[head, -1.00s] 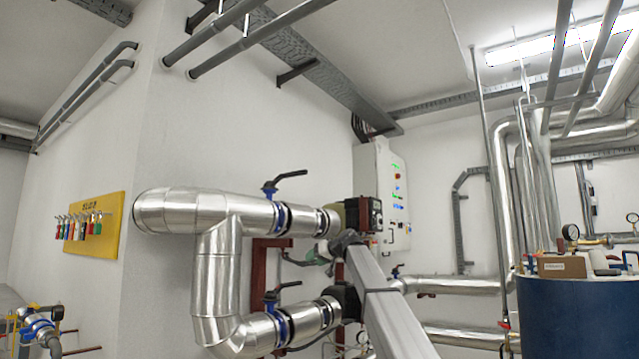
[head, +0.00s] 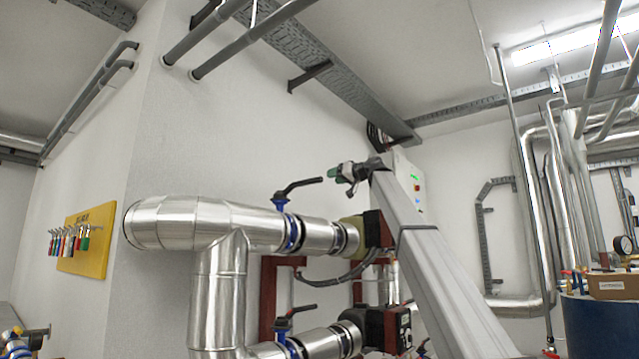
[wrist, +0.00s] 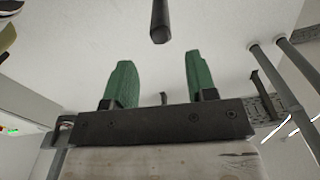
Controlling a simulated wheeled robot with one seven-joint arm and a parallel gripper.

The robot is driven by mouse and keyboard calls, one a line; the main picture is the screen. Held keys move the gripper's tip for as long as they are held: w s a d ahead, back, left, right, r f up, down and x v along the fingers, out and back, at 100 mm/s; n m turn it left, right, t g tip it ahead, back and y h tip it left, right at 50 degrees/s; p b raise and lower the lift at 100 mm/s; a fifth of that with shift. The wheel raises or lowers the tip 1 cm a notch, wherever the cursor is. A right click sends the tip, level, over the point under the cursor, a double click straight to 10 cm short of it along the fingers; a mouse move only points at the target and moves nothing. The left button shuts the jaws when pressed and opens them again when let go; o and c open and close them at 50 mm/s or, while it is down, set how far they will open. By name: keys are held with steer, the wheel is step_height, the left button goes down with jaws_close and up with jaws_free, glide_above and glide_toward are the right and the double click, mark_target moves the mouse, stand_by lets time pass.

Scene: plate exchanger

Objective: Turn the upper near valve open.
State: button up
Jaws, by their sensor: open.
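The upper near valve has a blue body (head: 288,228) on the upper silver pipe. Its black lever (head: 298,187) points right and slightly up, roughly along the pipe. My gripper (head: 336,173), with green fingers, is just right of the lever's free end in the head view. Any depth gap between them is hard to judge there. In the wrist view my gripper (wrist: 160,73) is open and empty. The black lever end (wrist: 161,22) shows beyond the fingertips, lined up with the gap between them and apart from both fingers.
A lower valve with a black lever (head: 295,311) sits below on the lower pipe. A red and black pump (head: 376,229) stands right of the upper valve, under my arm. A grey cabinet (head: 413,185) is behind. Pipes and a cable tray (head: 330,75) run overhead.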

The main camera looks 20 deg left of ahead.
mark_target(318, 180)
steer(key=x, duration=0.9)
steer(key=shift+a, duration=0.2)
jaws_close()
